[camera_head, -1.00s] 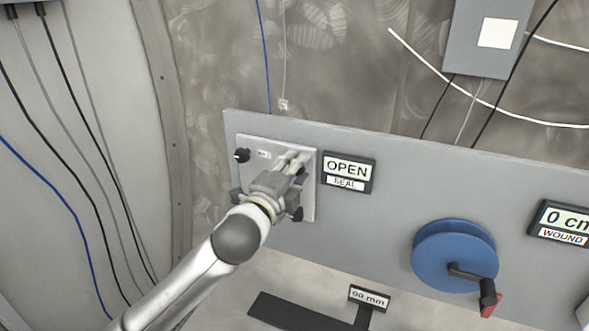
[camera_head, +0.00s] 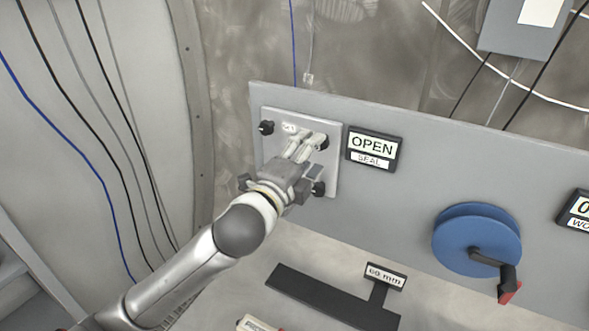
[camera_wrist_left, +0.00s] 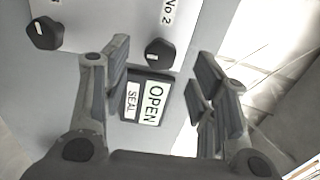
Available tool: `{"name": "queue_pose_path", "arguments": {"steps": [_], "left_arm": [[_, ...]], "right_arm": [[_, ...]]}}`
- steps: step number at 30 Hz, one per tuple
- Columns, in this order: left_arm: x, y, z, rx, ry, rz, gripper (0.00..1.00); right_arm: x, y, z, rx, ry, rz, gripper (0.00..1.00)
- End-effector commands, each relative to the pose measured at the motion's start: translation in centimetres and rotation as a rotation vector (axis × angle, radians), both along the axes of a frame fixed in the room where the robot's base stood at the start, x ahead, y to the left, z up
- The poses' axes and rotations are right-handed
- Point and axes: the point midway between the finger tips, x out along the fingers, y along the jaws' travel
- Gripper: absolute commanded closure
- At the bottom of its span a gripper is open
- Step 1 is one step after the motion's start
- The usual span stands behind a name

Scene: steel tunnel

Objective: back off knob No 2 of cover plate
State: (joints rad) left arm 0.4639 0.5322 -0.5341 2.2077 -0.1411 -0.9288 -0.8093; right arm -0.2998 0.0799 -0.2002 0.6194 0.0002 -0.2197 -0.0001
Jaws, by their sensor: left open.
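The cover plate (camera_head: 278,150) is a pale square on the grey board, with dark knobs near its corners. Knob No 2 (camera_wrist_left: 158,52) is black with a white mark and sits beside the "No 2" label (camera_wrist_left: 169,10) in the left wrist view. In the head view it is the upper-right knob (camera_head: 323,143), partly hidden by my left fingers. My left gripper (camera_head: 309,147) is open in front of the plate. In the wrist view, the knob appears between its spread fingers (camera_wrist_left: 162,68), with visible gaps on both sides. My right gripper is not in view.
Another knob (camera_wrist_left: 44,33) is at the wrist view's upper left. The sign (camera_head: 373,148) right of the plate reads OPEN, SEAL. A blue reel (camera_head: 468,238) with a crank is farther right. A dark bracket (camera_head: 325,297) with a mm sign lies below.

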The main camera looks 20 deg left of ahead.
Motion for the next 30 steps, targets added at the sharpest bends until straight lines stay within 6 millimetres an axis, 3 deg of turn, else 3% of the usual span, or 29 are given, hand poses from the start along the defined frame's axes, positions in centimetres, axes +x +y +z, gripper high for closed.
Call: {"name": "queue_pose_path", "arguments": {"steps": [6, 12, 30], "left_arm": [[-4.2, 0.8, -0.1, 0.002, 0.001, -0.001, 0.46], [-6.3, 1.2, 0.0, 0.0, 0.001, 0.0, 0.46], [-6.8, 1.3, 0.0, 0.001, 0.0, 0.0, 0.46]], "right_arm": [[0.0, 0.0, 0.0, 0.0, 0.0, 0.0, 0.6], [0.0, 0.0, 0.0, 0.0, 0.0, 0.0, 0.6], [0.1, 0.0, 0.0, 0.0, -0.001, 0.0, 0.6]]}}
